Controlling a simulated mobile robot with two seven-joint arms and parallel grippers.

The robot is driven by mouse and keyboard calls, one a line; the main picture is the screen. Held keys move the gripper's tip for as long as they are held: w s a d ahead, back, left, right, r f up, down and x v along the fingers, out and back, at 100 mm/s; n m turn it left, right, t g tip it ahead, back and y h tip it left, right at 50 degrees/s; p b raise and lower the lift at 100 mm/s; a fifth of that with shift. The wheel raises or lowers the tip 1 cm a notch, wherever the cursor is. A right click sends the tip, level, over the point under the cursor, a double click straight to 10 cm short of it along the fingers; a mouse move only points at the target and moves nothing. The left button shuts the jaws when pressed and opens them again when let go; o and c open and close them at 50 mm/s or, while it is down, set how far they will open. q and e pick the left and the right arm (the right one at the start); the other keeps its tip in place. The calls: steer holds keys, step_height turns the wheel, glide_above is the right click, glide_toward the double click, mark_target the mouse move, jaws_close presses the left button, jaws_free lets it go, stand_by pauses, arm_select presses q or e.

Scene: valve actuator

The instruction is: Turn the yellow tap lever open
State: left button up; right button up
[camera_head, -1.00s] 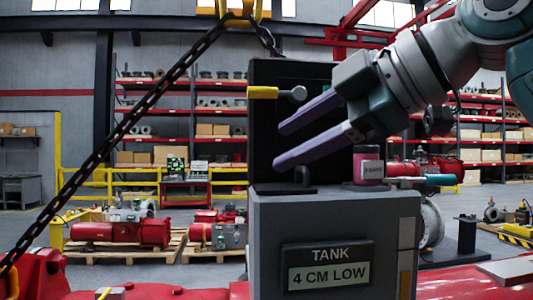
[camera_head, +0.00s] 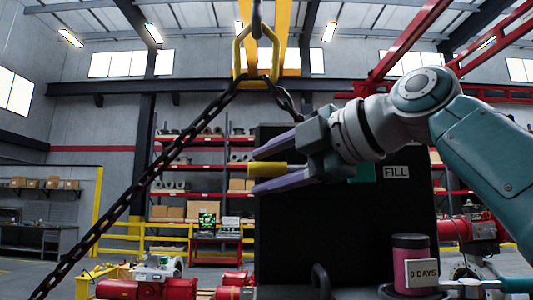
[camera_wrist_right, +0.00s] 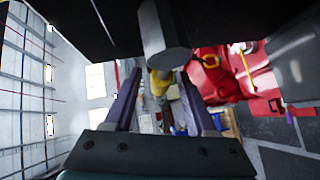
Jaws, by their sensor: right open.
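The yellow tap lever (camera_head: 267,169) sticks out to the left in front of a black panel (camera_head: 330,215). My right gripper (camera_head: 256,172) is open, with one purple finger above the lever and one below it. Whether either finger touches the lever cannot be told. The grey joint of the tap is hidden behind the gripper in the head view. In the right wrist view, the yellow lever (camera_wrist_right: 160,83) shows between the open fingers of my right gripper (camera_wrist_right: 159,72), beyond a grey tap part (camera_wrist_right: 164,42). My left gripper is not in view.
A dark chain (camera_head: 130,190) slants from a yellow ring (camera_head: 257,52) down to the lower left. A pink jar (camera_head: 410,252) with a "0 DAYS" card stands below my right arm. A "FILL" label (camera_head: 396,172) is on the panel. Shelves (camera_head: 205,170) stand far behind.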

steer(key=shift+w+a+f, duration=0.1)
steer(key=shift+w+a, duration=0.05)
steer(key=shift+w, duration=0.05)
jaws_close()
stand_by(0.4)
stand_by(1.0)
